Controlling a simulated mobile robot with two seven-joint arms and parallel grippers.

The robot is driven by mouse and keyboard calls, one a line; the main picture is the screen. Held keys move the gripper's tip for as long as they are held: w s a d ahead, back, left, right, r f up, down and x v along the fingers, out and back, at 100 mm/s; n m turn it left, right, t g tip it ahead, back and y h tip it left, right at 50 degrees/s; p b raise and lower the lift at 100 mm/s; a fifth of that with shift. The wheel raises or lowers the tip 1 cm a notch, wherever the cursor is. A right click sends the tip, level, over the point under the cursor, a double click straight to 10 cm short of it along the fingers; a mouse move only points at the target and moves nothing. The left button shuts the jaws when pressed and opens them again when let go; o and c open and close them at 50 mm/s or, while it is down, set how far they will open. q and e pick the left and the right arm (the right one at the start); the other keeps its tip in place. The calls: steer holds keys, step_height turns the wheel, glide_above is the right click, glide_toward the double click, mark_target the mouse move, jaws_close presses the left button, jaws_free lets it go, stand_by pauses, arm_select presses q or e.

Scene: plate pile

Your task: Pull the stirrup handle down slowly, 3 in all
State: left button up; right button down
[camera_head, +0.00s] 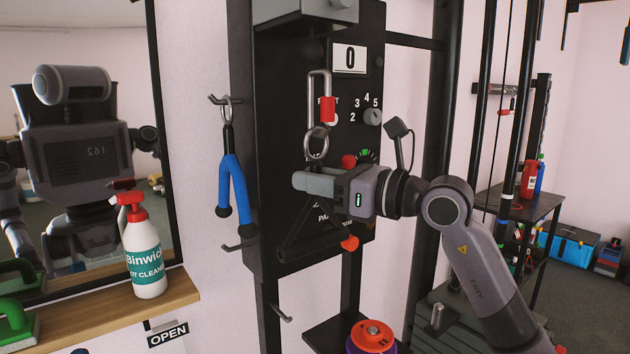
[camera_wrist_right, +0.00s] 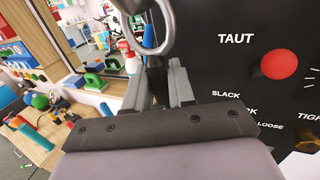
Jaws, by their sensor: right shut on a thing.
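The stirrup handle (camera_head: 285,250) is a dark triangular grip that hangs below a metal ring (camera_head: 316,144) in front of a black panel. My right gripper (camera_head: 302,182) comes in from the right and is shut on the upper part of the handle, just below the ring. In the right wrist view the ring (camera_wrist_right: 168,40) stands above the fingers, and a dark piece of the handle (camera_wrist_right: 157,80) lies between them. The gripper hides part of the handle. A counter (camera_head: 350,58) on the panel reads 0. My left gripper shows only doubtfully, as a mirror reflection.
A red-clipped carabiner (camera_head: 328,108) holds the ring. A blue two-legged strap (camera_head: 236,180) hangs on a hook to the left. A spray bottle (camera_head: 143,250) stands on the wooden shelf (camera_head: 185,290). An orange-topped round object (camera_head: 372,335) sits below the panel.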

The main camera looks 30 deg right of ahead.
mark_target(315, 236)
arm_select(q)
steer(key=shift+f, duration=0.55)
arm_select(e)
steer(key=shift+f, duration=1)
arm_select(q)
steer(key=shift+f+b, duration=1.05)
steer(key=shift+b, duration=0.2)
arm_select(e)
steer(key=shift+f, duration=1.2)
arm_select(q)
steer(key=shift+f, duration=0.1)
steer(key=shift+f+b, duration=0.95)
steer(key=shift+b, duration=0.1)
arm_select(e)
steer(key=shift+f, duration=1.15)
